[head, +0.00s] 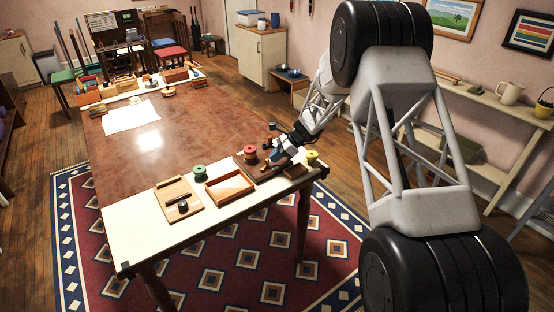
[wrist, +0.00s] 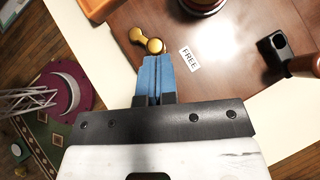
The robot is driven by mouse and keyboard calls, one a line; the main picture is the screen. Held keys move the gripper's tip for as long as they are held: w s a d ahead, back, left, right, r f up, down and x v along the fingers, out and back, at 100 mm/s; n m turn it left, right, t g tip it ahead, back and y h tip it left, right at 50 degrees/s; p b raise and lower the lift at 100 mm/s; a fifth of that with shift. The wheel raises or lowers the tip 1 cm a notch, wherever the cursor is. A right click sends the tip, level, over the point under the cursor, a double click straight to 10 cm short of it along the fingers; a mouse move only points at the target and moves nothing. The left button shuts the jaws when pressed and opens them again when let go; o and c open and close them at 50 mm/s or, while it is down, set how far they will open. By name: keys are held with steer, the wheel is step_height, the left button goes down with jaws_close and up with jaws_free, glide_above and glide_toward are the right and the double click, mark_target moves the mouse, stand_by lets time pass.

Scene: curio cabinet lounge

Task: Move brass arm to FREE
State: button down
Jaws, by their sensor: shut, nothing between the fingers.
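The brass arm (wrist: 147,43) is a short gold piece with rounded knobs on a brown wooden board (wrist: 235,40). A white label reading FREE (wrist: 190,57) lies on the board to the right of the brass arm. My gripper (wrist: 156,58) has blue fingers, closed together, with their tips right at the brass arm's near knob. Whether they touch it I cannot tell.
On the board stands a red spool (head: 250,153), with a yellow spool (head: 312,157) to its right. An open wooden tray (head: 229,197) and a green spool (head: 199,172) are to the left. A black fitting (wrist: 273,52) is right of the label. The table's middle is mostly clear.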

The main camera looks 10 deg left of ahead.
steer(key=n+g, duration=0.1)
steer(key=w+a+n+g+h, duration=0.1)
steer(key=n, duration=0.1)
steer(key=shift+a, duration=0.2)
steer(key=shift+s, duration=0.2)
